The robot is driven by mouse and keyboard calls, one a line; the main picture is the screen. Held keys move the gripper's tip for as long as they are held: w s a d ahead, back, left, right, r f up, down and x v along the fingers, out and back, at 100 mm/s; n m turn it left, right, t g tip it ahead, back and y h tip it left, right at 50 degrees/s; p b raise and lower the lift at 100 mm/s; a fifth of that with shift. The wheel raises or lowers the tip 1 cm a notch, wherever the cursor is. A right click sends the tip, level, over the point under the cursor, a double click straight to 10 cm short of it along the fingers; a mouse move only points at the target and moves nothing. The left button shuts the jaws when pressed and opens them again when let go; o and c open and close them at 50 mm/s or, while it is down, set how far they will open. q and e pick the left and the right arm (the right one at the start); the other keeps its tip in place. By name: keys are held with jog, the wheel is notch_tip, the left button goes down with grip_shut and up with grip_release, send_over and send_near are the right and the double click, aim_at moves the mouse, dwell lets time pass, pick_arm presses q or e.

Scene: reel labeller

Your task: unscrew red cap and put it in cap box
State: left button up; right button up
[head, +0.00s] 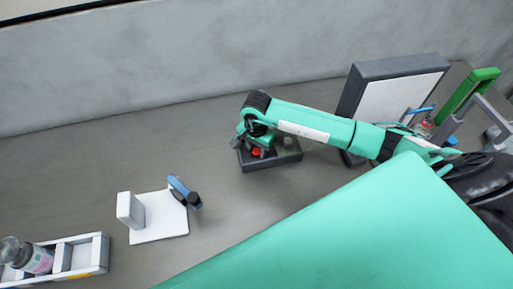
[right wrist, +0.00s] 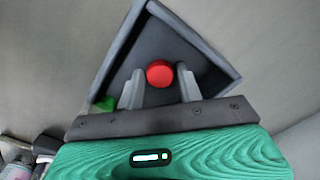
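The red cap (right wrist: 159,73) lies over the floor of the dark cap box (right wrist: 205,58) in the right wrist view, ahead of my right gripper's fingertips (right wrist: 160,82). The two fingers stand apart, one on each side of the cap, with small gaps visible; the gripper looks open. In the head view, my right gripper (head: 251,142) is above the left part of the cap box (head: 285,158), and a bit of the red cap (head: 255,152) shows beneath it. The gripper hides part of the box. My left gripper is not in view.
A white stand (head: 158,217) with a blue-and-black part is left of the box. A bottle with a pink label (head: 38,261) lies in a white rack (head: 97,255) at lower left. A grey-and-white panel (head: 398,92) and a green-handled device (head: 470,92) stand at right.

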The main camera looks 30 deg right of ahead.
aim_at(256, 151)
jog(key=shift+o, duration=0.9)
jog(key=shift+r, duration=0.2)
jog(key=shift+w+r, duration=0.1)
jog(key=shift+r, duration=0.25)
notch_tip(256, 151, up, 11)
jog(key=b, duration=0.3)
jog(key=shift+b, duration=0.4)
